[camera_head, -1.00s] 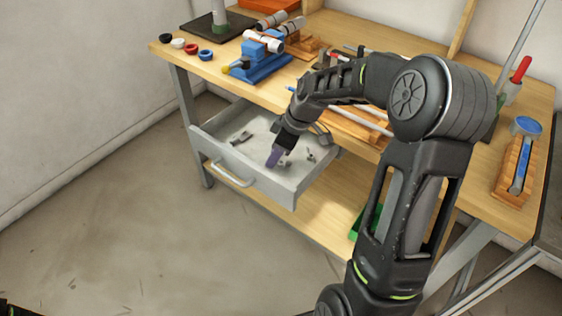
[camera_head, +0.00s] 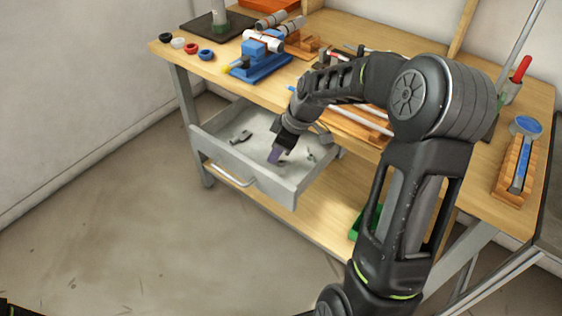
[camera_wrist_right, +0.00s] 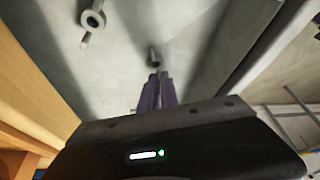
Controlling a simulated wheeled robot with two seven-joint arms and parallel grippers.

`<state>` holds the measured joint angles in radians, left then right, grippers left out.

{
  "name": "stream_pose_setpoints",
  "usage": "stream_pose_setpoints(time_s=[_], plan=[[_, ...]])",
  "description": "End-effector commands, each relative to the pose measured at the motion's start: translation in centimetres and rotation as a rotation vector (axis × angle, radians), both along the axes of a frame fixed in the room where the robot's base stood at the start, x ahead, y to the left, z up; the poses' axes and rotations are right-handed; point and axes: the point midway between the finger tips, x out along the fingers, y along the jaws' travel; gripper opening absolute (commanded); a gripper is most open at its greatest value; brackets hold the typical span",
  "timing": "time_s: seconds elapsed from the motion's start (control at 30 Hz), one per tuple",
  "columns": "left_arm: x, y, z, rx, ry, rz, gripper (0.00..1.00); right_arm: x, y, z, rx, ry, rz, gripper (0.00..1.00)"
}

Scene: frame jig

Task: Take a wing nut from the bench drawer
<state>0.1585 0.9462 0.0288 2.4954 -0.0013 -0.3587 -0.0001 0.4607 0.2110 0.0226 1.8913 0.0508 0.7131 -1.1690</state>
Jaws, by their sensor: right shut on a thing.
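The bench drawer (camera_head: 245,175) is pulled out below the bench top, with small grey metal parts on its floor. My right gripper (camera_head: 276,156) reaches down into it. In the right wrist view its purple fingers (camera_wrist_right: 157,88) are close together, shut on a small grey metal piece (camera_wrist_right: 154,57) that shows at their tips. It appears to be a wing nut, though its wings cannot be made out. A ring-shaped part with a shank (camera_wrist_right: 92,20) lies apart from the fingers. Another grey part (camera_head: 241,137) lies at the drawer's left. My left gripper is not in view.
The drawer walls stand close around my right gripper, and the bench top (camera_head: 225,75) overhangs the drawer's back. On the bench are a blue fixture (camera_head: 262,62), several coloured rings (camera_head: 206,54) and a wooden block (camera_head: 513,172). A green bin (camera_head: 368,222) sits on the lower shelf.

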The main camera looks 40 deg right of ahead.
Motion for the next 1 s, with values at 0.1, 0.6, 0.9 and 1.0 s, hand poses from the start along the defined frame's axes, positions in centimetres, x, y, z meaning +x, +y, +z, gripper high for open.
stream_pose_setpoints(time_s=[0.1, 0.6, 0.9, 1.0], plan=[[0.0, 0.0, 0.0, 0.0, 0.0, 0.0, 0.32, 0.0, 0.0, 0.0, 0.0, 0.0, 0.0, 0.0], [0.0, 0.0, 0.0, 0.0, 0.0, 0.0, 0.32, 0.1, 0.0, 0.5, -0.001, -0.002, -0.001, 0.0], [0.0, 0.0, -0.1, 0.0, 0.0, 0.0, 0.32, 0.1, 0.0, 5.2, -0.003, -0.005, 0.001, 0.0], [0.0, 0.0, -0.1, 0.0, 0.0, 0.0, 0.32, 0.1, 0.0, 7.2, -0.001, -0.004, 0.0, 0.0]])
